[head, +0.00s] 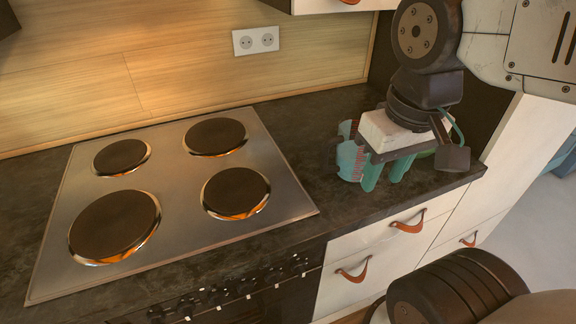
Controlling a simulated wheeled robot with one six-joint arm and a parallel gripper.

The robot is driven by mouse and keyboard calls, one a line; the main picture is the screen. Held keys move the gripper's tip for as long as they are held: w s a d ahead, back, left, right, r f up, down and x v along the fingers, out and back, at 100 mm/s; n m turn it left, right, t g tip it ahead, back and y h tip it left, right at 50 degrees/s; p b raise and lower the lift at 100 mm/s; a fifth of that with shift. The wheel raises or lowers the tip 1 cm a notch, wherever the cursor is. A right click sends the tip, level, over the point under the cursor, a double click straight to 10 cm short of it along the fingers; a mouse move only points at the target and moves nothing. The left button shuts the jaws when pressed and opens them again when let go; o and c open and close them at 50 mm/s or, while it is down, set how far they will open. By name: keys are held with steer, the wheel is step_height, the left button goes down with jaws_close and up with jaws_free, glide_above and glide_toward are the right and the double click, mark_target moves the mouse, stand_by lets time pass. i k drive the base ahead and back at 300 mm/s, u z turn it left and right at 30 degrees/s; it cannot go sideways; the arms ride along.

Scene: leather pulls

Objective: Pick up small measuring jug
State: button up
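The small measuring jug (348,157) is a see-through teal vessel with red markings. It appears to stand on the dark worktop, right of the hob. My gripper (387,178) is over the worktop just right of the jug, with its teal fingers pointing down. The fingers are apart, with a gap between them and nothing clearly held. The near finger overlaps the jug's right side in the picture, so I cannot tell whether they touch. Part of the jug is hidden behind the gripper.
A hob (175,190) with several round plates fills the worktop (318,125) to the left. A green thing (427,153) shows partly behind my gripper. A double socket (256,40) is on the wooden back wall. White drawers with leather pulls (408,223) are below the front edge.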

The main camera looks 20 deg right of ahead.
mark_target(350, 162)
steer(key=u, duration=2.2)
steer(key=k, duration=1.25)
steer(key=z, duration=2.15)
steer(key=i, duration=0.5)
steer(key=u, duration=0.05)
